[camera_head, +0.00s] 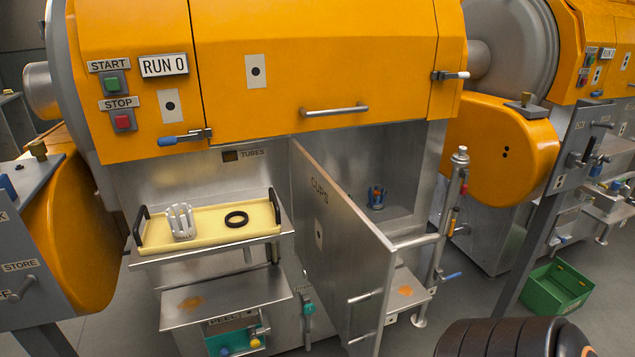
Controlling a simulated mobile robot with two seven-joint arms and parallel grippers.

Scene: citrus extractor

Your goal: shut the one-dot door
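The grey metal door marked CUPS (345,240) stands open in the lower front of the orange machine. It swings out towards me from its left edge, and bar handles (365,296) show near its free edge. A small pale plate (319,234) on its face seems to carry one dark dot, seen at a steep angle. The orange hood (330,60) above also has a one-dot plate (256,71) and looks closed. Neither gripper is in view. A dark ribbed part at the bottom right may be my own arm.
A yellow tray (205,240) with a white slotted cup (181,221) and a black ring (237,219) sits left of the door. A blue-and-orange part (377,197) is inside the open compartment. An upright pipe (447,215) stands right of it. A green crate (555,289) is on the floor.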

